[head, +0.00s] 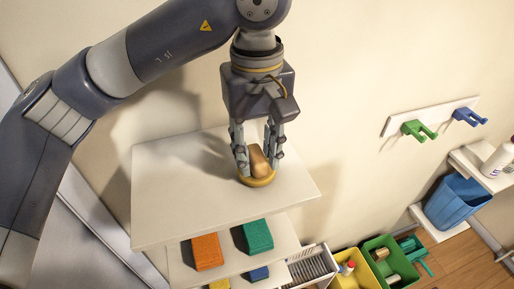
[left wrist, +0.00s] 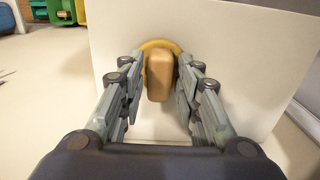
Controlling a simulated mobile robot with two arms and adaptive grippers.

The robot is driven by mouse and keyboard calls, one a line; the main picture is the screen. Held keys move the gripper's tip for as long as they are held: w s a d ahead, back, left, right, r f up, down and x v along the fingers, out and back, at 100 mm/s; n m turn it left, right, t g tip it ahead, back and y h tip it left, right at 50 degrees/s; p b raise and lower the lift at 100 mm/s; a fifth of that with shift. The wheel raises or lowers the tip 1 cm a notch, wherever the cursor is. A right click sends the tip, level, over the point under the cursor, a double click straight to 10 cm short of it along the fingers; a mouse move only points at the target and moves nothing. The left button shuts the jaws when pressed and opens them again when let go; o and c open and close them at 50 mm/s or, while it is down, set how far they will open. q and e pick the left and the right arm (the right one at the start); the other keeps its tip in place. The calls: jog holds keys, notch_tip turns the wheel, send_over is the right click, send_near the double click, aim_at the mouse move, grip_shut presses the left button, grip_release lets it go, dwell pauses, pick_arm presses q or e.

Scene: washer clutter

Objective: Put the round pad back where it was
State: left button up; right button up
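The round pad (head: 258,182) is a yellow disc with a tan, block-shaped handle (head: 258,160) on top. It sits on the white top surface (head: 185,180), near its right side. My left gripper (head: 257,163) points down over it with a finger on each side of the handle. In the left wrist view the handle (left wrist: 159,78) stands between the fingertips, with the yellow rim (left wrist: 158,44) behind it. Narrow gaps show beside the handle, so the fingers look open around it. My right gripper is out of view.
Orange (head: 207,251) and green (head: 258,236) blocks lie on the shelf below. Yellow (head: 352,270) and green bins (head: 378,249) stand lower right. A wall rail carries green (head: 418,130) and blue hooks (head: 469,117); a blue bin (head: 456,203) is at the right. The white top is otherwise clear.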

aim_at(257, 154)
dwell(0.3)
pick_arm(q)
jog(key=shift+r, duration=0.45)
notch_tip(257, 154, up, 12)
jog(key=b, duration=0.1)
jog(key=shift+f, duration=0.25)
